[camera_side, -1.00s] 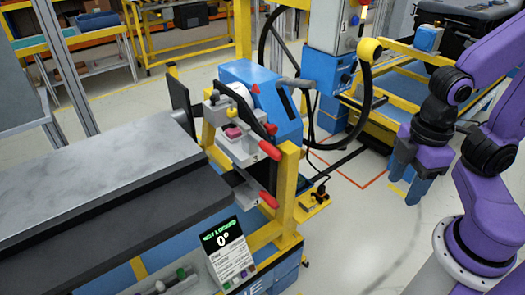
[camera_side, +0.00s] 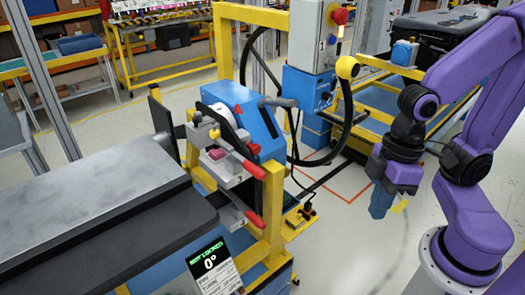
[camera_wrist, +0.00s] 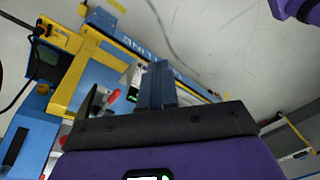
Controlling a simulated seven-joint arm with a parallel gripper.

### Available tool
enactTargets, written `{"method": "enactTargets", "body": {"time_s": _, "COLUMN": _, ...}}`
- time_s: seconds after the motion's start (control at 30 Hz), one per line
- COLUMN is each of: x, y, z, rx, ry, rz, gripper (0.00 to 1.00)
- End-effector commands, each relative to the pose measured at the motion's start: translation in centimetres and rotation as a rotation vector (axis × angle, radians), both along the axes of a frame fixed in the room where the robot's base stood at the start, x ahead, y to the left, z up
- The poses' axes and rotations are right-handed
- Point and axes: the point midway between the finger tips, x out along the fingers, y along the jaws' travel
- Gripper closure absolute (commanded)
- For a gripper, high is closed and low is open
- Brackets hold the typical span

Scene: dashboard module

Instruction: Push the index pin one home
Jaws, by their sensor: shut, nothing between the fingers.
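The blue dashboard fixture (camera_side: 252,122) has a pale round dial with a red pointer (camera_side: 238,109). A small yellow knob (camera_side: 214,133) sits on its near face above a pink-red block (camera_side: 217,153); I cannot tell for certain which part is index pin one or how deep it sits. Two red-handled levers (camera_side: 254,172) project to the right. The display (camera_side: 208,258) reads NOT LOCKED and 0°. My gripper (camera_side: 379,211) is shut and empty, pointing down, well right of the fixture and apart from it. Its blue fingers also show in the wrist view (camera_wrist: 158,75).
Yellow posts (camera_side: 272,205) frame the fixture's right side. A dark-edged grey panel (camera_side: 95,205) lies at the left. A control box with a red button (camera_side: 340,16) and a black cable stand behind. Open floor (camera_side: 335,225) lies between my gripper and the fixture.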

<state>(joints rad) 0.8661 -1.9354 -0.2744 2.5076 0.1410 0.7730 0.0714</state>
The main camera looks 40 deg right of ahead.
Motion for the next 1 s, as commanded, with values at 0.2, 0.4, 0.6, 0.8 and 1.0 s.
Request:
{"method": "enactTargets", "body": {"time_s": 0.2, "x": 3.2, "y": 5.7, "z": 0.1, "rx": 0.266, "ry": 0.084, "rz": -0.465, "gripper": 1.0}}
{"method": "enactTargets", "body": {"time_s": 0.4, "x": 9.0, "y": 8.4, "z": 0.6, "rx": 0.484, "ry": 0.119, "rz": -0.958, "gripper": 1.0}}
{"method": "enactTargets", "body": {"time_s": 0.6, "x": 15.7, "y": 7.3, "z": 0.7, "rx": 0.667, "ry": 0.088, "rz": -1.477, "gripper": 1.0}}
{"method": "enactTargets", "body": {"time_s": 0.8, "x": 20.7, "y": 3.1, "z": 0.2, "rx": 0.805, "ry": -0.013, "rz": -1.946, "gripper": 1.0}}
{"method": "enactTargets", "body": {"time_s": 1.0, "x": 22.6, "y": -0.6, "z": -0.2, "rx": 0.877, "ry": -0.121, "rz": -2.224, "gripper": 1.0}}
